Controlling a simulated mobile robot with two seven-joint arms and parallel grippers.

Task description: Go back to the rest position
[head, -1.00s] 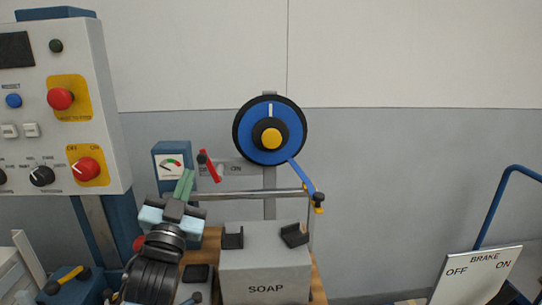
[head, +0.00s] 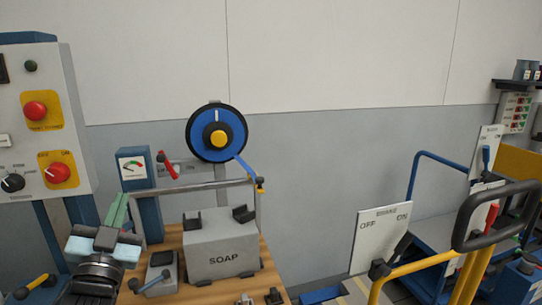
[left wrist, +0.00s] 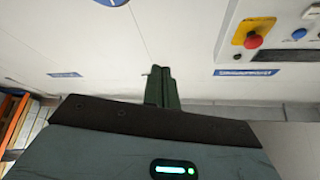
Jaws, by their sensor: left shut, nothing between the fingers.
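My left gripper (head: 118,212) is at the lower left of the head view, in front of the gauge post and left of the soap box. Its green fingers are shut with nothing between them and point up and away. In the left wrist view the same closed fingers (left wrist: 161,88) stand out against a pale wall or panel, touching nothing that I can see. My right gripper is in neither view.
A control panel (head: 85,150) with red knobs stands at the left. A wooden table (head: 215,290) carries a grey soap box (head: 222,246); a blue wheel (head: 203,142) is behind it. A brake sign (head: 382,240) and a cart's yellow rail (head: 425,262) are at the right.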

